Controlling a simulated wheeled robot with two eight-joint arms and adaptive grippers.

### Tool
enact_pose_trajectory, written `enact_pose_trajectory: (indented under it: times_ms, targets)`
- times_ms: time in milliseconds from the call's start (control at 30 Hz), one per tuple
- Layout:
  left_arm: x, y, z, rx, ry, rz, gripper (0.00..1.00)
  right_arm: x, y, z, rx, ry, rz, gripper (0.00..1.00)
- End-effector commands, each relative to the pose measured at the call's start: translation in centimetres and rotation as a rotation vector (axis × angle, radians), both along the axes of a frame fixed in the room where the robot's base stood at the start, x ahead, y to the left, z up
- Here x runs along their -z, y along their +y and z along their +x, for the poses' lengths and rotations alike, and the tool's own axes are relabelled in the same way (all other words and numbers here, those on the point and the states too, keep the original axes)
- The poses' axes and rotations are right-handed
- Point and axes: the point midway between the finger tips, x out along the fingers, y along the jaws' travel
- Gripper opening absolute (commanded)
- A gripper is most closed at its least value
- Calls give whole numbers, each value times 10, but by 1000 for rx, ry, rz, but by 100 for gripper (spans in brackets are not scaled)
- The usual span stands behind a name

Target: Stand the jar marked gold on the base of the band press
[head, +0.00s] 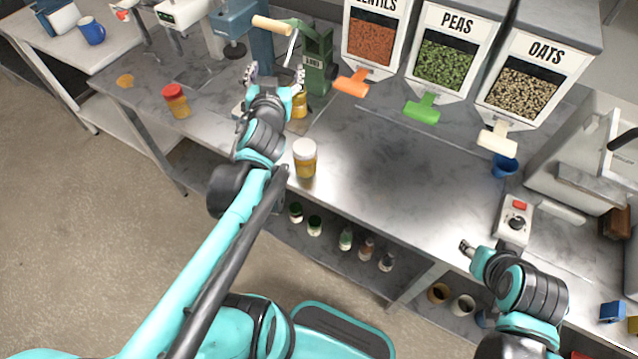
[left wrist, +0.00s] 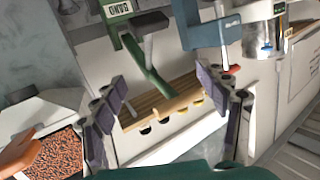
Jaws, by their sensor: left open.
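The green band press (head: 317,62) stands at the back of the counter; its labelled body (left wrist: 118,10) and lever show upside down in the left wrist view. A yellow-gold jar (head: 299,105) stands just in front of it, partly hidden by my left gripper; I cannot tell whether it touches the press base. A white-lidded amber jar (head: 305,160) stands at the counter's front edge, and a red-lidded jar (head: 177,101) farther left. No marking is readable. My left gripper (head: 275,72) is open and empty before the press. My right gripper (head: 466,246) is at the lower right, its fingers unclear.
A blue press (head: 238,28) stands left of the band press. Lentils (head: 372,38), peas (head: 449,58) and oats (head: 526,88) dispensers line the back right. A blue cup (head: 504,166) and a control box (head: 515,220) are at the right. The middle counter is clear.

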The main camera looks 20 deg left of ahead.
Motion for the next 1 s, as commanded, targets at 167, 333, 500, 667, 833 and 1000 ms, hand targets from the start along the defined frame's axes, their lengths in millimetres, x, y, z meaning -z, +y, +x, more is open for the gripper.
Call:
enact_pose_trajectory:
  times_ms: [167,333,500,667,833,1000]
  targets:
    - [96,-97,-79,125,449,-165,74,0,0,0,0,0,0,40]
    - [139,-161,-134,307,692,-228,74,0,0,0,0,0,0,40]
    - [149,-180,-152,373,761,-242,74,0,0,0,0,0,0,40]
    - [149,-180,-152,372,760,-243,74,0,0,0,0,0,0,40]
    - [148,-179,-152,370,759,-243,74,0,0,0,0,0,0,40]
    - [138,-179,-152,369,759,-243,74,-11,0,0,0,0,0,40]
